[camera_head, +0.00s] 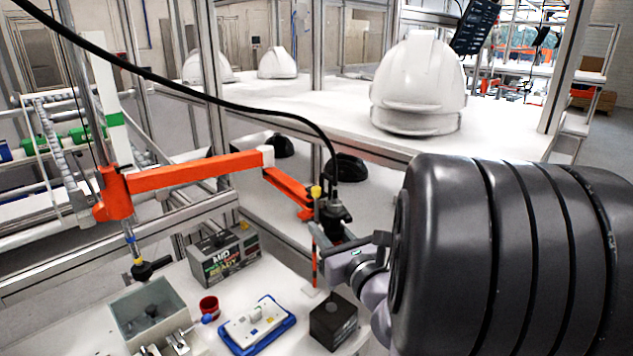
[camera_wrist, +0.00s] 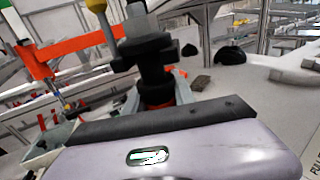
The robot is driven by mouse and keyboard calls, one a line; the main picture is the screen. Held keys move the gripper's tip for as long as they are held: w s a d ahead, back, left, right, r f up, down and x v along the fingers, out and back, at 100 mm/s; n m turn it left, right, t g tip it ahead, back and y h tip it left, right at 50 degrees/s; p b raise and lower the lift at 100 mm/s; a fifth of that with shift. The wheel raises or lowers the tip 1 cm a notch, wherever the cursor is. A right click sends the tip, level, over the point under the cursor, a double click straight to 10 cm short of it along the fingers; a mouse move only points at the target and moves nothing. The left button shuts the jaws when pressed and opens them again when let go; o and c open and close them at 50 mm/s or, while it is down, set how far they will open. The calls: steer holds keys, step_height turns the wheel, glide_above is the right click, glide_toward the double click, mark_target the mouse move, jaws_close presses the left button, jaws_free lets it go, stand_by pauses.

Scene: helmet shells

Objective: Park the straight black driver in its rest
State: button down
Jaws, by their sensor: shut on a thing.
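The straight black driver (camera_head: 334,213) stands roughly upright beside the end of the orange jointed arm (camera_head: 200,172), with a black cable running up from its top. My gripper (camera_head: 345,243) is shut on the driver's body from the right. In the wrist view the driver (camera_wrist: 148,55) rises between the jaws, with an orange-red band low on it.
On the white bench are a blue-edged tray (camera_head: 256,325), a red cup (camera_head: 209,306), a grey box marked READY (camera_head: 224,254) and a clear-sided bin (camera_head: 147,312). White helmets (camera_head: 420,82) stand on the shelf behind. The black cable (camera_head: 215,98) arcs across the view.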

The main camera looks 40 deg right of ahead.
steer(key=shift+r+p, duration=1.15)
steer(key=shift+r, duration=0.65)
